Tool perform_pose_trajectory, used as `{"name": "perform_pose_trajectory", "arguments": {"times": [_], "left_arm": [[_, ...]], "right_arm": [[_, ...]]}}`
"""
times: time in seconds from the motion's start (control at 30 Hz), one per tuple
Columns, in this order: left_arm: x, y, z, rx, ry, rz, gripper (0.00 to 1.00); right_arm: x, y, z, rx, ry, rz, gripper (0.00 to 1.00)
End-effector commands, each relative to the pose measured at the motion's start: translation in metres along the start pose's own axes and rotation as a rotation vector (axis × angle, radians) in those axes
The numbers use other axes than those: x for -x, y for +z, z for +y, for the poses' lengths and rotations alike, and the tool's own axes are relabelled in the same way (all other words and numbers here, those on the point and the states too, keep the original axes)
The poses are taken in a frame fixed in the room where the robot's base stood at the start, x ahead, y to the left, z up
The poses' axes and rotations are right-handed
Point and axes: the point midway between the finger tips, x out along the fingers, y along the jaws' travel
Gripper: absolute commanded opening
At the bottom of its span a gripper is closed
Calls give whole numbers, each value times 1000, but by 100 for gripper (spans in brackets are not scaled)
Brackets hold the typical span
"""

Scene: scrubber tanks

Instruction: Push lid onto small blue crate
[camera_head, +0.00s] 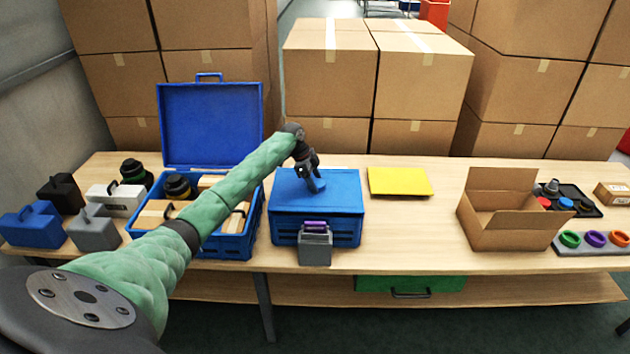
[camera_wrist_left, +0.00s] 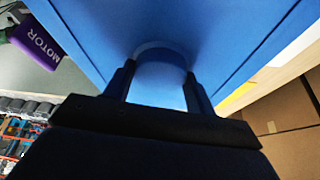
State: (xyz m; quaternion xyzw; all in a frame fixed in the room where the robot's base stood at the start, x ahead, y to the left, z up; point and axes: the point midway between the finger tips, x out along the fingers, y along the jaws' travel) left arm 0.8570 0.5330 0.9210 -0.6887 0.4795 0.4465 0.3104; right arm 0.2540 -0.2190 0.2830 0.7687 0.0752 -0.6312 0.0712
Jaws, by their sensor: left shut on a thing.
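The small blue crate (camera_head: 285,232) stands on the table in the middle of the head view. Its blue lid (camera_head: 342,192) lies over the crate's top; I cannot tell whether it is seated all the way down. My left gripper (camera_head: 314,180) points down at the lid from above. It is shut on the lid's raised handle (camera_wrist_left: 160,58), which shows between the two fingers in the left wrist view. The lid (camera_wrist_left: 225,30) fills the upper part of that view. My arm hides little of the crate. My right gripper is not in view.
An open large blue case (camera_head: 212,125) stands left of the crate. A grey holder (camera_head: 316,248) with a purple motor (camera_wrist_left: 38,48) is at the crate's front. A yellow panel (camera_head: 400,181) and an open cardboard box (camera_head: 515,232) lie right, with bare table between.

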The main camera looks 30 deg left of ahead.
Motion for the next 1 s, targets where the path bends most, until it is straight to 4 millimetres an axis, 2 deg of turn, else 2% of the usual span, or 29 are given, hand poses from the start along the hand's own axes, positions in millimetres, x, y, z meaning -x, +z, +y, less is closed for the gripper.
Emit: {"name": "perform_pose_trajectory", "arguments": {"times": [1.0], "left_arm": [[-6,3,0,0,0,0,23]], "right_arm": [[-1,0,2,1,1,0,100]]}}
